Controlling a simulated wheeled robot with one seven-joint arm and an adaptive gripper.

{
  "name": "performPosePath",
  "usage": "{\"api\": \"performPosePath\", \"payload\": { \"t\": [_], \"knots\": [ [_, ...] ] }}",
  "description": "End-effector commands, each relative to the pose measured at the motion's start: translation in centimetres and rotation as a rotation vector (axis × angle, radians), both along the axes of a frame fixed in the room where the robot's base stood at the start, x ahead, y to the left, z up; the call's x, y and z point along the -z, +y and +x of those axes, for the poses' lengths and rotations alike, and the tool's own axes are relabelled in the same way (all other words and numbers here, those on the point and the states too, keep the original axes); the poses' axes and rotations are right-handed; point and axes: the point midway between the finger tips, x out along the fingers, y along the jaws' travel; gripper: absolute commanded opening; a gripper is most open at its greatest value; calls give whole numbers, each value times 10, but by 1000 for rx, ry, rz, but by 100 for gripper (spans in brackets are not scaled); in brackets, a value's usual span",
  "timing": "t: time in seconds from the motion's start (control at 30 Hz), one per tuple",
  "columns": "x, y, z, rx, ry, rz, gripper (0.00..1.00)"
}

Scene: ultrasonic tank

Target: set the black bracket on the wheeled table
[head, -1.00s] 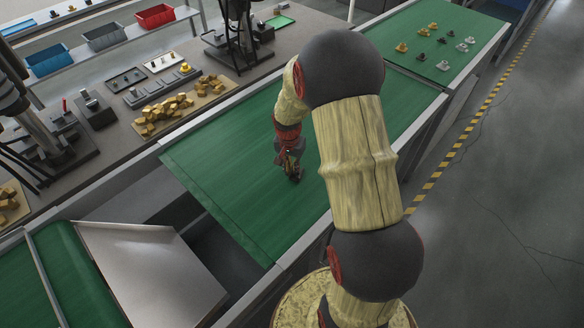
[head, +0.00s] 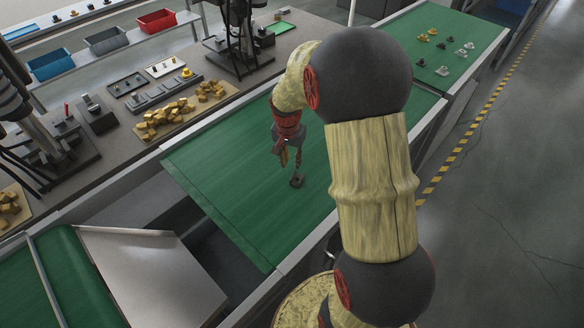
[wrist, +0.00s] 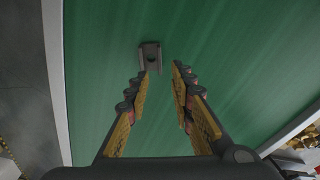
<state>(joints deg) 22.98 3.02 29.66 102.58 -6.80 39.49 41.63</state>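A small dark bracket (head: 297,181) with a round hole lies on the green belt surface (head: 225,190). It also shows in the wrist view (wrist: 150,57), just beyond my fingertips and nearer the left one. My gripper (head: 291,163) hangs above the belt close to the bracket. In the wrist view my gripper (wrist: 158,78) has its two fingers apart with only green belt between them. No wheels show under any table here, so I cannot tell which surface is the wheeled table.
A bare metal plate (head: 150,275) lies at lower left. A grey bench (head: 110,165) with brass-coloured blocks (head: 165,115), fixtures and bins runs along the left. Several small parts stand on the far green surface (head: 455,25). Floor is open at right.

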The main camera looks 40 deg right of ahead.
Motion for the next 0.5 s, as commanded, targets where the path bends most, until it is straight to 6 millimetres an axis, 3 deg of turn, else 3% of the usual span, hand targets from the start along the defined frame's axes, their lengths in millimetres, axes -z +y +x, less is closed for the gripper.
{"api": "performPosePath", "payload": {
  "t": [0.1, 0.37, 0.5],
  "knots": [
    [-21, 2, -1, 0, -3, -1, 23],
    [-45, 8, -3, -15, -6, -2, 23],
    [-77, 30, -9, -98, -37, -15, 23]
  ]
}}
